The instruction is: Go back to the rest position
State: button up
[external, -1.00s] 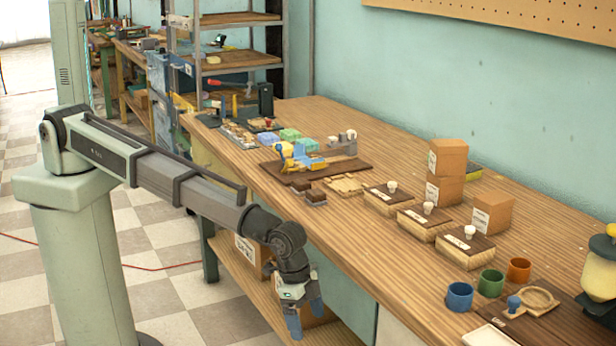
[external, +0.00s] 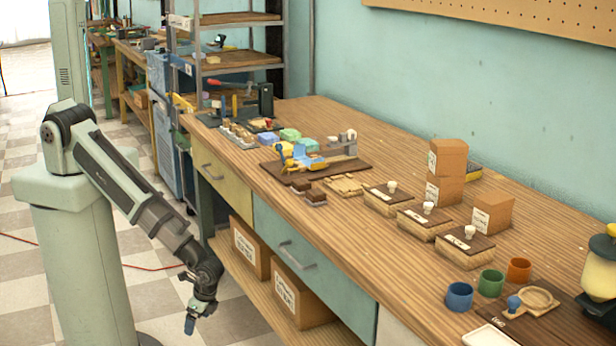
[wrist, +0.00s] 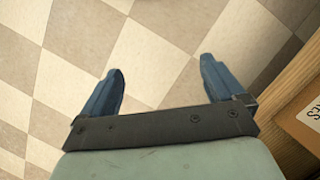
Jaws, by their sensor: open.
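My gripper (external: 190,322) hangs low beside my column in the external view, in front of the workbench and below its top. In the wrist view my gripper (wrist: 160,88) shows two blue fingers spread apart with nothing between them. Below them is only the checkered floor (wrist: 150,60). My arm reaches down from its shoulder, clear of the workbench (external: 345,235).
Cardboard boxes (external: 298,295) stand on the shelf under the bench, and a box edge shows at right in the wrist view. On the bench top are wooden boxes with lids (external: 465,252), coloured cups (external: 490,283) and stacked cartons (external: 446,172).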

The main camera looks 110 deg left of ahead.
jog(key=s+a+g, duration=0.2)
jog(key=s+a, duration=0.1)
jog(key=s, duration=1.7)
jog(key=shift+a+f+n+g, duration=0.2)
jog(key=shift+n+g, duration=0.1)
jog(key=shift+g, duration=0.1)
